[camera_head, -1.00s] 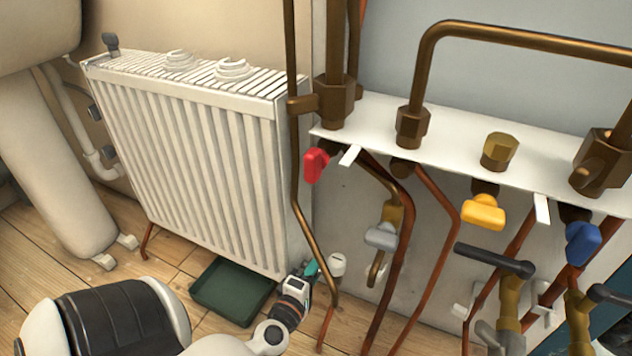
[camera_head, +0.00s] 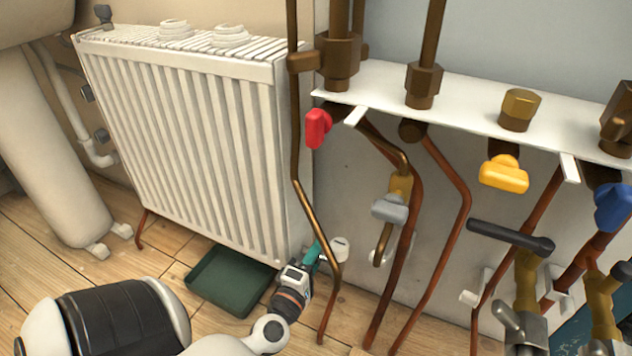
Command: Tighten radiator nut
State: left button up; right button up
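The white radiator (camera_head: 185,150) stands against the wall at the left. My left gripper (camera_head: 312,258) is low by the radiator's bottom right corner, at the end of my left arm. A teal-green part shows at its tip, close to the white valve head (camera_head: 340,249). The fingers are too small and covered to tell whether they are open or shut, or whether they hold the teal part. The radiator nut is not clearly visible; it may be hidden at this corner. My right gripper is not in view.
A green tray (camera_head: 198,291) lies on the floor under the radiator. A copper pipe (camera_head: 318,230) runs down just right of the gripper. Red (camera_head: 318,128), yellow (camera_head: 504,174) and blue (camera_head: 613,207) valve handles sit under a white shelf (camera_head: 460,117). Several more pipes crowd the right side.

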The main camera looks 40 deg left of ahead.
pick_arm(q)
jog(key=shift+w+d+t+b, duration=0.1)
jog(key=shift+d+t+b, duration=0.35)
jog(key=shift+b, duration=0.8)
jog(key=shift+o, duration=0.2)
jog(key=shift+a+t+y, duration=0.2)
jog(key=shift+t+y, duration=0.1)
jog(key=shift+t, duration=0.15)
jog(key=o, duration=1)
